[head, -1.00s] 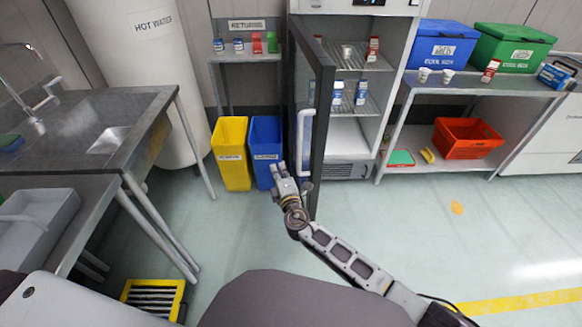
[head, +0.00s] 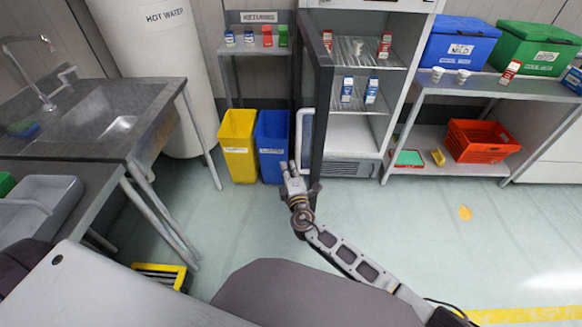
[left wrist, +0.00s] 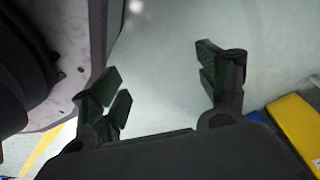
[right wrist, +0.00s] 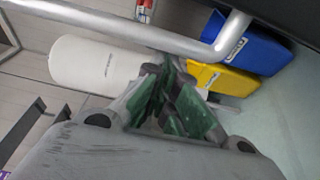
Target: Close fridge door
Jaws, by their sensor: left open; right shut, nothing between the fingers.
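The fridge (head: 352,168) stands at the back centre with its shelves exposed. Its dark door (head: 320,120) is swung wide open toward me, seen nearly edge-on. The door's pale handle (head: 299,135) is on the door's left face and also crosses the top of the right wrist view (right wrist: 130,30). My right gripper (head: 291,168) is shut and empty, near the handle's lower end on the left side of the door; contact cannot be told. My left gripper (left wrist: 165,75) is open and empty in the left wrist view, above bare floor.
Yellow (head: 238,145) and blue (head: 271,145) bins stand left of the door. A sink counter (head: 110,120) is at the left. A shelf table (head: 480,90) with coolers and a red crate (head: 480,141) stands to the right.

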